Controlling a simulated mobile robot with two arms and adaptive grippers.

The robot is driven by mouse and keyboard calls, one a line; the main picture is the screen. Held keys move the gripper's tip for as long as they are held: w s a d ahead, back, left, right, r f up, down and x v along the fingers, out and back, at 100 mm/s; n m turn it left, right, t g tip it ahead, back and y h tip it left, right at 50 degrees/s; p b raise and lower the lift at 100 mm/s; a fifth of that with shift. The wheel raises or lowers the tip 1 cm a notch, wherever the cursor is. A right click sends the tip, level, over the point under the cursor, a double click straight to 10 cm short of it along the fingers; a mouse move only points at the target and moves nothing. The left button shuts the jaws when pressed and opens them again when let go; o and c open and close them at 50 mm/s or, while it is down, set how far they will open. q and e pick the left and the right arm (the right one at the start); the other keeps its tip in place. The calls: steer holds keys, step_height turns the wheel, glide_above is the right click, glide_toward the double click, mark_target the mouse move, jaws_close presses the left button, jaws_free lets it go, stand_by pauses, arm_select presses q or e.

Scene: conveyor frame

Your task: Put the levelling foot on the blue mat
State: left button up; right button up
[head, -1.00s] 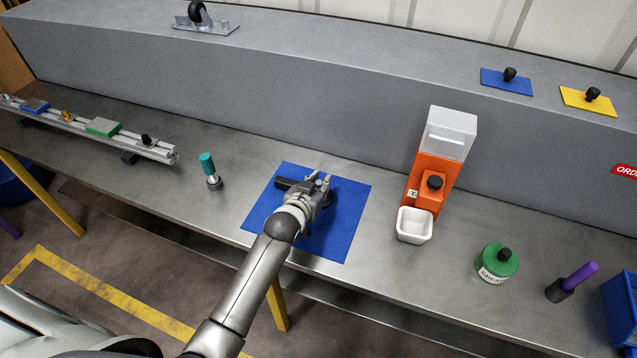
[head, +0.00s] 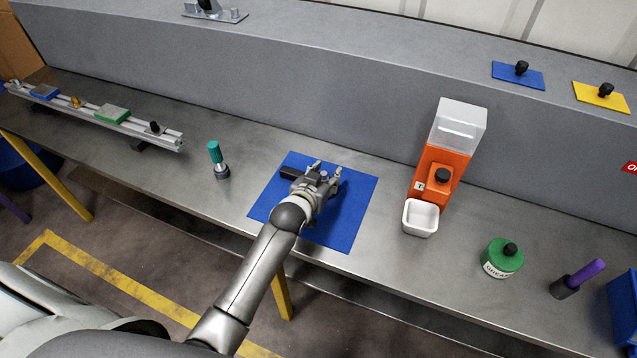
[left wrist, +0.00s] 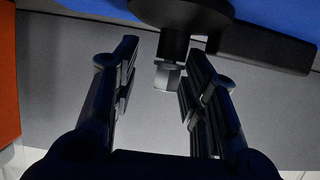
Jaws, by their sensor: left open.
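The blue mat (head: 352,222) lies on the steel bench. My left gripper (head: 326,171) is over its far part, pointing towards the grey back wall, and is open. In the left wrist view, which is upside down, the levelling foot (left wrist: 172,46) shows as a dark round base against the mat (left wrist: 270,18), with a stem and a lighter end. It appears to stand upright on the mat, its stem between the parted fingers (left wrist: 155,85). In the head view my gripper mostly hides it. My right gripper is not in view.
A dark bar (head: 291,173) lies on the mat left of my gripper; it also shows in the wrist view (left wrist: 265,45). An orange dispenser (head: 428,172) with a white cup (head: 420,218) and a green tub (head: 502,258) stand right.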

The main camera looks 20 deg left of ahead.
arm_select(q)
steer(key=b+v, duration=0.1)
steer(key=v, duration=1.1)
steer(key=shift+w, duration=0.1)
